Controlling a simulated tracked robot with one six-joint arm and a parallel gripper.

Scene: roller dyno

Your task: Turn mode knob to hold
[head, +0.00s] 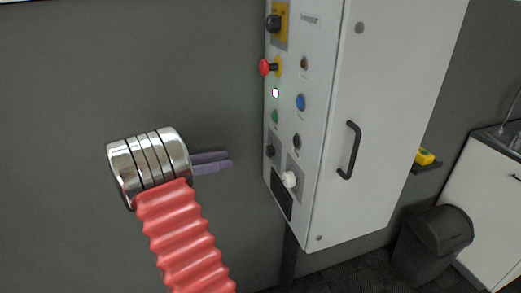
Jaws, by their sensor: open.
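The white control cabinet (378,130) hangs right of centre in the head view, its narrow control panel facing left. Low on the panel are a white knob (290,179) on a grey plate and a dark knob (270,151) to its upper left. Another dark round control (296,141) sits above the white knob. The labels are too small to read, so I cannot tell which is the mode knob or where hold is. My gripper (230,159) has purple fingers, open and empty, left of the panel and apart from it. My metal wrist hides part of it.
Higher on the panel are a black rotary switch (274,23) on yellow, a red mushroom button (265,67), a blue button (300,102), a green button (275,116) and a lit white lamp (275,93). A black door handle (349,150) sticks out. A dark bin (432,243) stands right.

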